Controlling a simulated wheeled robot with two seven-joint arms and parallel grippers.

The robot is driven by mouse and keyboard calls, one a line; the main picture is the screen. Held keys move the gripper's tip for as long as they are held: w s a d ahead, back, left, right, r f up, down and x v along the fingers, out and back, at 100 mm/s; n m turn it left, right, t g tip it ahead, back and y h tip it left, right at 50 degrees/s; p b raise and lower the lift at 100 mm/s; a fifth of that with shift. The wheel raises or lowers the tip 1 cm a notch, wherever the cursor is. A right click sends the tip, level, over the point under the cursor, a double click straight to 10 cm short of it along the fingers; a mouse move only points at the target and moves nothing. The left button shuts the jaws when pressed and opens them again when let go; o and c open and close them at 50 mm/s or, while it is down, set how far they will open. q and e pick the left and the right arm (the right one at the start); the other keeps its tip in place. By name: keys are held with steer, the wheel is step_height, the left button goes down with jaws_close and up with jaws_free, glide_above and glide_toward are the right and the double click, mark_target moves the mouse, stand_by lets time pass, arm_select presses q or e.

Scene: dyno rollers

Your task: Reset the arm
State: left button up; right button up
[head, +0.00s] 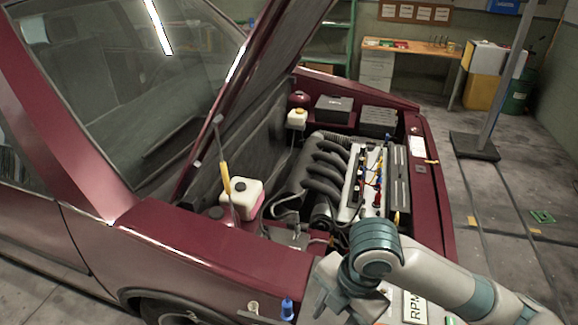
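My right arm comes in from the lower right, in front of the car's open engine bay. It is white with teal joint bands, and it bends at a joint near the bottom centre. Past this bend a white link points down and left towards the bottom edge. No gripper fingers of this arm can be made out. My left arm and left gripper are not in view.
A dark red car (230,245) stands with its hood raised and its engine (325,170) exposed. A blue-capped item (287,308) and an RPM-marked box (414,308) are low in front. A lift post base (474,146) stands right; a workbench (415,47) is behind.

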steer(key=s+a+f+m+t+y, duration=0.2)
steer(key=s+f+m+t+y, duration=0.15)
steer(key=f+m, duration=0.65)
steer(key=s+d+f+m+h, duration=0.3)
steer(key=s+d+f+m, duration=0.1)
steer(key=s+d+m, duration=0.3)
steer(key=s+d+f+m+h, duration=0.2)
steer(key=s+d+f+m, duration=0.25)
steer(key=d+m, duration=0.4)
steer(key=s+f+n+g+b, duration=0.1)
steer(key=s+f+g+b, duration=0.2)
steer(key=f, duration=3)
steer(key=s+d+f+b, duration=0.2)
steer(key=s+f, duration=0.6)
steer(key=f, duration=0.2)
steer(key=s+d+f+b, duration=0.1)
steer(key=s+f+b, duration=0.1)
steer(key=s+f, duration=0.7)
steer(key=shift+s+d+f, duration=0.2)
steer(key=shift+d+f, duration=0.15)
